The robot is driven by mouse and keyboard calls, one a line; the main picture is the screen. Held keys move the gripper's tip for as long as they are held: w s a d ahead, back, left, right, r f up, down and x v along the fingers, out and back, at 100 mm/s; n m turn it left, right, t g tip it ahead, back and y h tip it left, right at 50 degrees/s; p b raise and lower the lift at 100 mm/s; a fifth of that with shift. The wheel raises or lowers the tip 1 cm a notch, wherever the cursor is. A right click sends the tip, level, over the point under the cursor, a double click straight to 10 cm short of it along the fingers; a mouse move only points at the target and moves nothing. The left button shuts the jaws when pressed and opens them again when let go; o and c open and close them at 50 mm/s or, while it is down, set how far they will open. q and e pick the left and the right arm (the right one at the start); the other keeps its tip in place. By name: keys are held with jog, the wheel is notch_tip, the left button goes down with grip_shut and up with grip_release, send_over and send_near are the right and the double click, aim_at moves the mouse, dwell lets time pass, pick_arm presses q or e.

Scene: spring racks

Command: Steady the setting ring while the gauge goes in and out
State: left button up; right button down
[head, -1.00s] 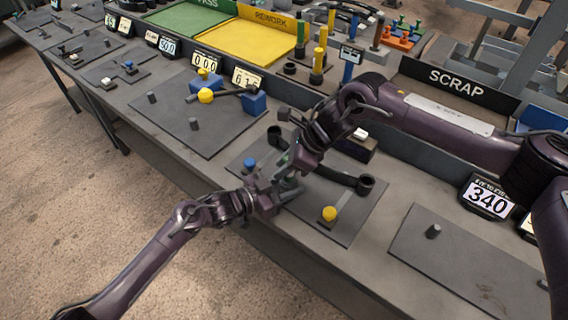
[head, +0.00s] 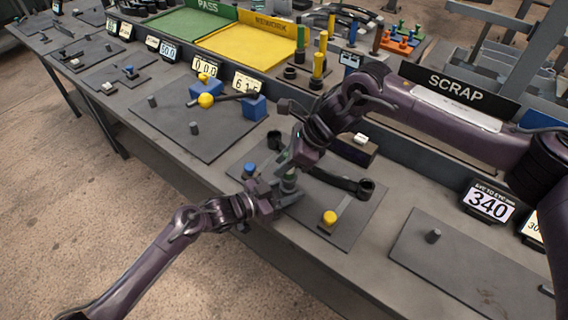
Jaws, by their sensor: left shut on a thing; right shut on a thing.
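My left gripper (head: 282,197) is low at the front edge of the bench, shut on a small dark grey piece that looks like the setting ring; the jaws hide most of it. My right gripper (head: 297,160) is just above it, pointing down, shut on a slim greenish gauge (head: 289,182). The gauge stands roughly upright between the two grippers. Its lower end meets the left jaws, and I cannot tell how far it is inside the ring. Both are over the near plate (head: 352,222).
On the same plate are a blue knob (head: 249,170), a yellow knob (head: 329,217) and a dark link arm (head: 340,181). A plate with blue blocks (head: 255,107) lies left. The right-hand plate (head: 460,265) is mostly bare. A 340 display (head: 488,205) stands behind it.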

aim_at(284, 154)
jog(key=shift+r, duration=1.7)
pick_arm(q)
jog(key=o, duration=1.4)
jog(key=shift+a, duration=0.1)
